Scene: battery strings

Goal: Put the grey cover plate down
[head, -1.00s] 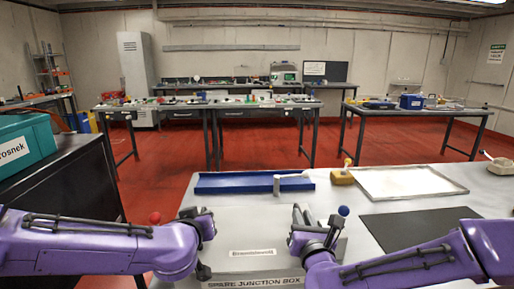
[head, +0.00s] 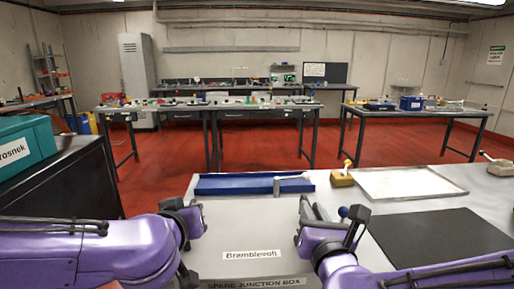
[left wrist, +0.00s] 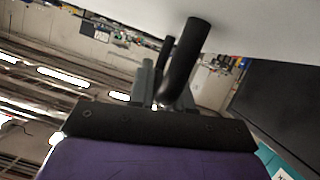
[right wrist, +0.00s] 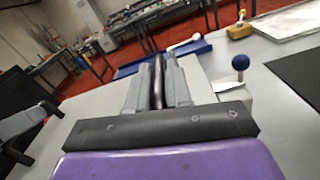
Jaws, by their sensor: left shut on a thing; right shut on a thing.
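The grey cover plate (head: 250,225) lies flat between my two grippers in the head view, with a white "Bramblevolt" label (head: 251,255) on it. My left gripper (head: 195,217) is shut at its left side; a black curved bar (left wrist: 185,65) shows at the fingers in the left wrist view. My right gripper (head: 310,212) is shut at its right side; in the right wrist view a black bar (right wrist: 157,82) is between its grey fingers. A "SPARE JUNCTION BOX" strip (head: 255,283) shows below the plate's near edge. The gap under the plate is hidden.
A blue tray (head: 235,184) with a pale-handled lever lies beyond the plate. A yellow block (head: 342,178), a white-surfaced tray (head: 410,182) and a black mat (head: 440,237) are on the right. A blue ball knob (right wrist: 240,62) stands close to my right gripper.

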